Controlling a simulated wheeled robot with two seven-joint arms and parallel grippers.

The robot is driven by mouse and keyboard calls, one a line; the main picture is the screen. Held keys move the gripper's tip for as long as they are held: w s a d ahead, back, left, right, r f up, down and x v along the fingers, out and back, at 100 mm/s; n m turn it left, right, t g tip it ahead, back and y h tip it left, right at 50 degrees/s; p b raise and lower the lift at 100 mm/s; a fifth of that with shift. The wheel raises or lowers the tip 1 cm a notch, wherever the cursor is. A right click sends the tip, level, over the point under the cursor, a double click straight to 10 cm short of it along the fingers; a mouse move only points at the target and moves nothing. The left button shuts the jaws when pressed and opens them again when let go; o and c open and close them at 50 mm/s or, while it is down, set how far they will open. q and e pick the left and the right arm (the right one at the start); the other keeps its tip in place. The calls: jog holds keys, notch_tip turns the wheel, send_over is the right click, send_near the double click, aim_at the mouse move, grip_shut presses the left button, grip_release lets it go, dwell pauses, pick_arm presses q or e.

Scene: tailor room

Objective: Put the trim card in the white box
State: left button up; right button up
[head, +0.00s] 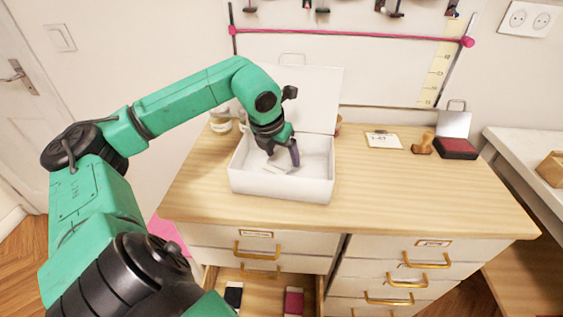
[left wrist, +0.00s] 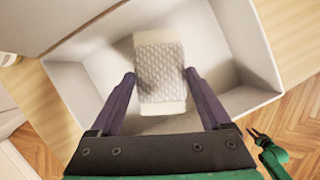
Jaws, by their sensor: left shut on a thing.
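The white box (head: 282,188) stands on the wooden dresser top with its lid raised at the back. My left gripper (head: 284,152) reaches down inside the box, fingers pointing at its floor. In the left wrist view my left gripper (left wrist: 160,80) has its two purple fingers on either side of the trim card (left wrist: 160,68), a pale card with a grey patterned middle, and is shut on it. The card also shows in the head view (head: 279,166), low inside the box walls. Whether it touches the box floor I cannot tell.
Right of the box lie a clipboard (head: 384,140), a wooden stamp (head: 423,144) and a red ink pad (head: 456,147). A small jar (head: 221,125) stands behind left. An open drawer (head: 262,289) juts out below. A green, dark-tipped part, likely my right arm, shows in the left wrist view.

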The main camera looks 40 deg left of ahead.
aim_at(280, 162)
pick_arm(q)
jog(key=f, duration=0.3)
jog(key=shift+s+d, duration=0.15)
jog(key=shift+d, duration=0.05)
jog(key=shift+f, duration=0.35)
jog(key=shift+a, duration=0.1)
jog(key=shift+f+b, duration=0.15)
jog(key=shift+b, duration=0.2)
jog(key=o, duration=1.2)
jog(key=shift+c, duration=0.2)
